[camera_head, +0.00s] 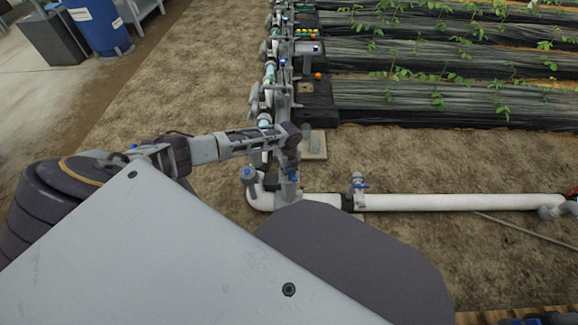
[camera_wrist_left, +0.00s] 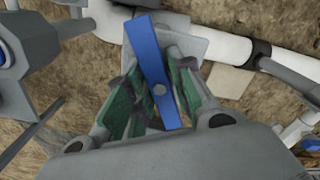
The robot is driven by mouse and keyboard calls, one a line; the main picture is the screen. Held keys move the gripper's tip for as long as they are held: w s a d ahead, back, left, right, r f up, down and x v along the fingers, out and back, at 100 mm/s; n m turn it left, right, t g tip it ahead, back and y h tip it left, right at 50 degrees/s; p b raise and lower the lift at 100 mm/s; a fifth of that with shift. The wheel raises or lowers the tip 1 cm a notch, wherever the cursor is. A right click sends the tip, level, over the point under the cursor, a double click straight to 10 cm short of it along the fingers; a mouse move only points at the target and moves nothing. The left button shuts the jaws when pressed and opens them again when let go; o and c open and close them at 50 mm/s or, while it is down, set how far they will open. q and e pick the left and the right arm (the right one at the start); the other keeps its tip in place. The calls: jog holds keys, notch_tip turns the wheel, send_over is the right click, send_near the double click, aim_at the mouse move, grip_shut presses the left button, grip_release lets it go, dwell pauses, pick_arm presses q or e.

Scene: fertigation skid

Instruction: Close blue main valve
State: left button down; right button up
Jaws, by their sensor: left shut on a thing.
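The blue valve handle (camera_wrist_left: 148,50) is a flat blue lever with a grey bolt in it, on a grey fitting in the left wrist view. My left gripper (camera_wrist_left: 155,80) has its green-padded fingers on both sides of the lever and is shut on it. The lever lies lengthwise between the fingers, slightly tilted. In the head view my left gripper (camera_head: 291,142) reaches in from the left over the pipework, and mostly hides the valve under it. My right gripper is not in view.
A white pipe (camera_head: 450,202) runs right along the soil, with a smaller blue-handled valve (camera_head: 358,185) on it. A grey fitting with a blue top (camera_head: 248,175) stands left of my gripper. Planted rows (camera_head: 430,95) lie behind. A blue barrel (camera_head: 98,25) stands far left.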

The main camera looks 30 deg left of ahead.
pick_arm(q)
jog(key=shift+m, duration=1.4)
jog(key=c, duration=2.2)
grip_release()
jog(key=shift+m, duration=2.1)
jog(key=o, duration=1)
jog(key=shift+o, duration=0.2)
jog(key=shift+r, duration=0.1)
